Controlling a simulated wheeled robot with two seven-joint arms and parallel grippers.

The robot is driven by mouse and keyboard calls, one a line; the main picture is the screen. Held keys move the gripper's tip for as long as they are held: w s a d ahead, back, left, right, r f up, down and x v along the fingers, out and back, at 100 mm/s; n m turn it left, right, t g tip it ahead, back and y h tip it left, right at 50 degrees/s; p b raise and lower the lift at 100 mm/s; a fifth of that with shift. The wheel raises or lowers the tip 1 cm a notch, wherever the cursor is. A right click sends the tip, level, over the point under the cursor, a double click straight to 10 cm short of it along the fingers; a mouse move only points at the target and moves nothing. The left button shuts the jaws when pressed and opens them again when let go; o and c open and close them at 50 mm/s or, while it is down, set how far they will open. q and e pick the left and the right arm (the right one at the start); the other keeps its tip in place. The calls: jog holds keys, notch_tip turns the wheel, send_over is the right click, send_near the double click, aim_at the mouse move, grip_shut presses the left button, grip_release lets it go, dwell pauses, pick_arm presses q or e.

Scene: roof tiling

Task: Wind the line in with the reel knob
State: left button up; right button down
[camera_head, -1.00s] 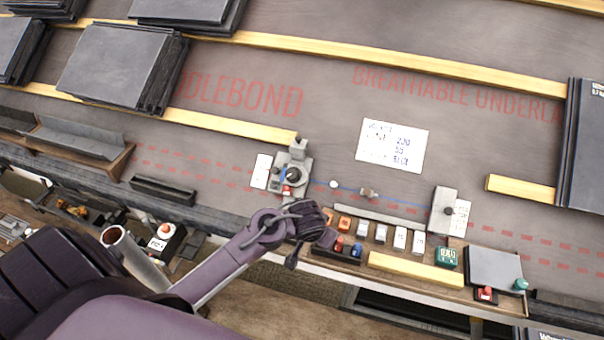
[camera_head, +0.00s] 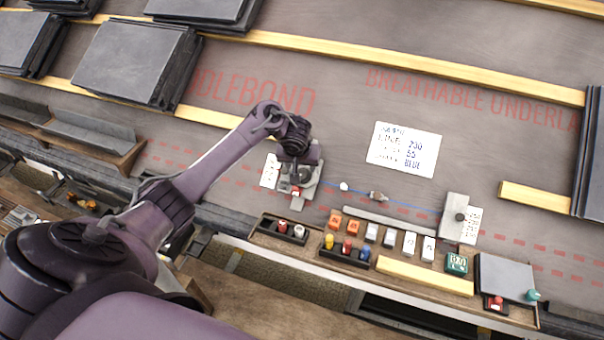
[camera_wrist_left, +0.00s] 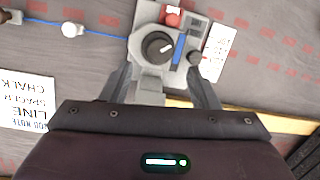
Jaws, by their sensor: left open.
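The grey reel unit (camera_head: 305,190) sits on the dark underlay, left of the white note card. In the left wrist view the unit (camera_wrist_left: 146,73) shows a round black dial knob (camera_wrist_left: 158,46), a small dark knob (camera_wrist_left: 195,59), a blue strip and a red button (camera_wrist_left: 172,19). The blue line (camera_head: 412,208) runs right from the unit to a grey block (camera_head: 459,217). My left gripper (camera_head: 298,164) is over the unit and hides part of it. In the left wrist view its fingers (camera_wrist_left: 162,80) are apart, one on each side of the unit, with nothing held. My right gripper is out of view.
A white bead (camera_head: 344,187) and a small clip (camera_head: 377,196) are on the line. The handwritten card (camera_head: 404,149) lies above it. A wooden shelf below holds several coloured blocks, bottles and a yellow bar (camera_head: 425,277). Slate stacks (camera_head: 134,62) lie at the upper left.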

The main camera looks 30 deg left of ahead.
aim_at(302, 174)
pick_arm(q)
jog(key=b+x, duration=0.2)
jog(key=x, duration=0.3)
jog(key=shift+w+f, duration=0.1)
jog(key=shift+f, duration=0.25)
jog(key=shift+w+a+f, duration=0.1)
jog(key=shift+w+f, duration=0.1)
jog(key=shift+f, duration=0.2)
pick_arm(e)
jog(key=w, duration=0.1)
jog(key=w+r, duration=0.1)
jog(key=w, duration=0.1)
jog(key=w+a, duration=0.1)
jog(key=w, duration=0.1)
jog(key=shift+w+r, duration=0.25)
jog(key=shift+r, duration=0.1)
pick_arm(q)
jog(key=c, duration=1)
